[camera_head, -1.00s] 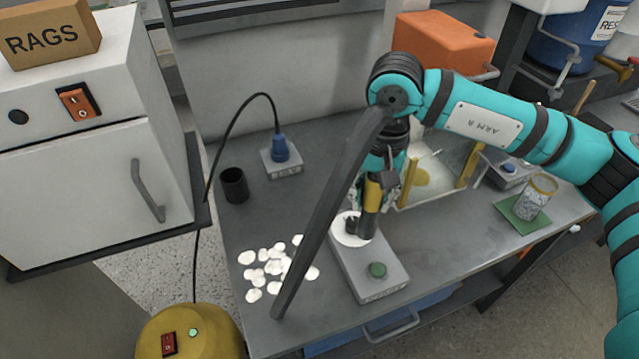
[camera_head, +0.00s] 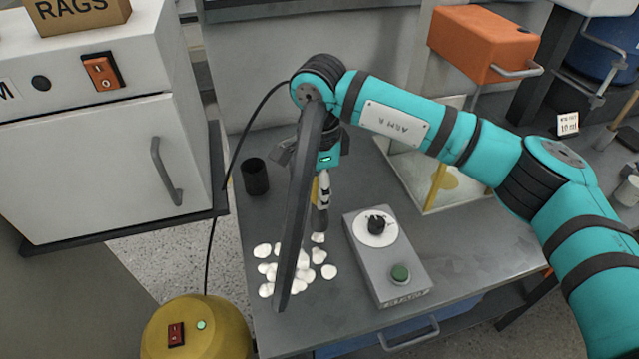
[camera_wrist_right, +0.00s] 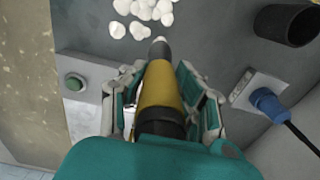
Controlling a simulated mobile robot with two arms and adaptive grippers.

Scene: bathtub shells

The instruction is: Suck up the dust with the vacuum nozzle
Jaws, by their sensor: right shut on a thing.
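The dust shows as a cluster of white flat pieces (camera_head: 304,276) on the grey bench top, at its front left in the head view. It also shows at the top of the right wrist view (camera_wrist_right: 143,10). My right gripper (camera_head: 322,188) is shut on the yellow and black vacuum nozzle (camera_head: 320,220). In the wrist view the nozzle (camera_wrist_right: 162,88) points at the white pieces, its dark tip close to their near edge; I cannot tell whether it touches them. A long dark bar in the head view hides part of the gripper. My left gripper is not in view.
A grey box (camera_head: 377,270) with a black knob and green button stands right of the dust. A black cup (camera_head: 255,177) stands behind left. A blue plug (camera_wrist_right: 268,102) shows in the wrist view. A yellow canister (camera_head: 196,330) with a red switch is at the lower left.

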